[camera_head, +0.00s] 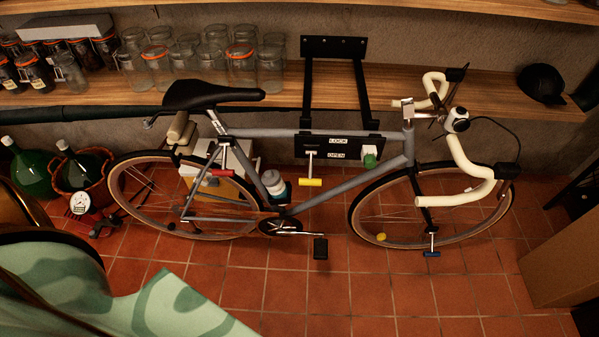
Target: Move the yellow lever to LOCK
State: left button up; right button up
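The yellow lever (311,182) is a short yellow bar across the lower end of a pale stem. The plate carries a LOCK label (338,140) above and an OPEN label (337,155) below. The lever's bar sits below the plate, lower than the OPEN label. Neither of my grippers is in view.
A grey bicycle (300,200) hangs on a black wall bracket (334,47). A green knob (370,161), a red-ended lever (221,172) and a blue-ended lever (432,254) are on it. Jars (242,64) fill the shelf at left. Tiled floor (390,300) in front is clear.

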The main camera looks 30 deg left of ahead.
aim_at(309, 181)
jog(key=u, duration=0.85)
